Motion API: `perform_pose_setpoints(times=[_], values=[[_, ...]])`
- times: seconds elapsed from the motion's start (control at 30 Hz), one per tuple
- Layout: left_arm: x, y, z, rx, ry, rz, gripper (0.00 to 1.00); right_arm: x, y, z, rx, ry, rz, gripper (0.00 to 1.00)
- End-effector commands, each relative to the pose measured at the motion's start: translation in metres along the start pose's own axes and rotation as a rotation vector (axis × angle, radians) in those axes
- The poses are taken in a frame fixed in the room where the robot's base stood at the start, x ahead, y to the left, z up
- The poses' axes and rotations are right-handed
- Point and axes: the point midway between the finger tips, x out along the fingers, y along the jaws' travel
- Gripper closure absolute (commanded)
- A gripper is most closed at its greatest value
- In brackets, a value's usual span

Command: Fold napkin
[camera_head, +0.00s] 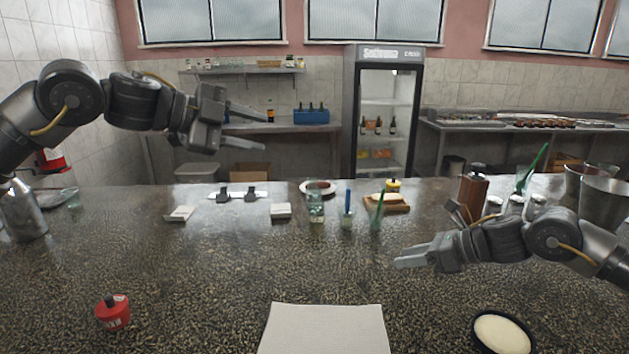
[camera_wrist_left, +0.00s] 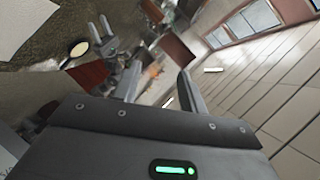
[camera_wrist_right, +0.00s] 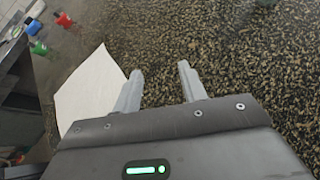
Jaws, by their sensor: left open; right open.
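A white napkin (camera_head: 325,329) lies flat on the speckled stone counter at the front centre, cut off by the bottom edge of the head view. It also shows in the right wrist view (camera_wrist_right: 90,92) beside the fingers, and partly in the left wrist view (camera_wrist_left: 22,22). My left gripper (camera_head: 256,129) is open and empty, raised well above the counter at the left. In its wrist view the fingers (camera_wrist_left: 158,88) are spread. My right gripper (camera_head: 402,259) is low over the counter, to the right of and beyond the napkin. Its fingers (camera_wrist_right: 160,85) are apart with nothing between them.
A red container (camera_head: 113,312) stands left of the napkin. A round dish with pale contents (camera_head: 502,333) is at the right. Glasses, small white dishes and a wooden board (camera_head: 388,203) line the back of the counter.

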Motion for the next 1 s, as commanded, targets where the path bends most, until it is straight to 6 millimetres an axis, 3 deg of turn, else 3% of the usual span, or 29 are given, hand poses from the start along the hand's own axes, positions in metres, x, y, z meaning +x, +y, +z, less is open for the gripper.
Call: perform_pose_setpoints(times=[0.03, 0.13, 0.2, 0.33, 0.47, 0.63, 0.77, 1.0], values=[[0.03, 0.051, -0.011, -0.09, -0.017, 0.151, 0.58, 0.016, 0.045, 0.013, -0.094, 0.084, 0.083, 0.58], [0.061, 0.142, -0.022, -0.285, -0.13, 0.412, 0.58, 0.026, 0.112, 0.011, -0.248, 0.285, 0.191, 0.58], [0.068, 0.198, -0.024, -0.394, -0.243, 0.558, 0.58, 0.022, 0.145, 0.003, -0.347, 0.427, 0.228, 0.58], [0.063, 0.266, -0.021, -0.523, -0.446, 0.713, 0.58, 0.007, 0.175, -0.012, -0.474, 0.633, 0.239, 0.58], [0.055, 0.295, -0.018, -0.583, -0.568, 0.771, 0.58, -0.004, 0.184, -0.02, -0.533, 0.741, 0.226, 0.58], [0.051, 0.303, -0.016, -0.603, -0.608, 0.783, 0.58, -0.009, 0.185, -0.023, -0.546, 0.774, 0.22, 0.58], [0.054, 0.308, -0.013, -0.603, -0.607, 0.783, 0.58, -0.005, 0.183, -0.029, -0.544, 0.773, 0.221, 0.58], [0.065, 0.337, 0.003, -0.604, -0.605, 0.783, 0.58, 0.012, 0.178, -0.058, -0.543, 0.771, 0.223, 0.58]])
